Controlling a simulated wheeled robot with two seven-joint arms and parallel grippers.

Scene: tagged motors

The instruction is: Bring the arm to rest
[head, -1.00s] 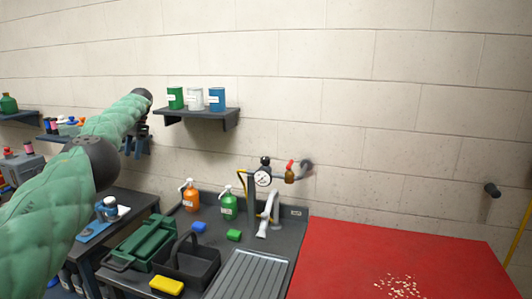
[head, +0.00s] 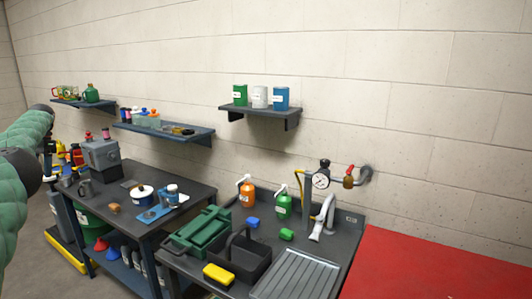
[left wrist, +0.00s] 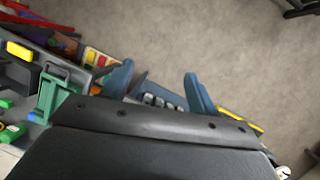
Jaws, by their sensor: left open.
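My left arm (head: 25,135), in a green padded sleeve, comes in at the left edge of the head view. Its dark wrist and a small part of the gripper show in front of the grey machine's left side. In the left wrist view my left gripper (left wrist: 158,88) has its two blue fingers spread apart with nothing held between them. Floor and part of a bench show beyond the fingers. My right gripper is in neither view.
A workbench (head: 195,190) holds a grey machine (head: 101,155) and a blue-lidded jar. The sink counter (head: 345,222) carries a green toolbox (head: 200,232), a black caddy and spray bottles. Wall shelves (head: 165,131) hang above. A red surface (head: 430,270) lies at right.

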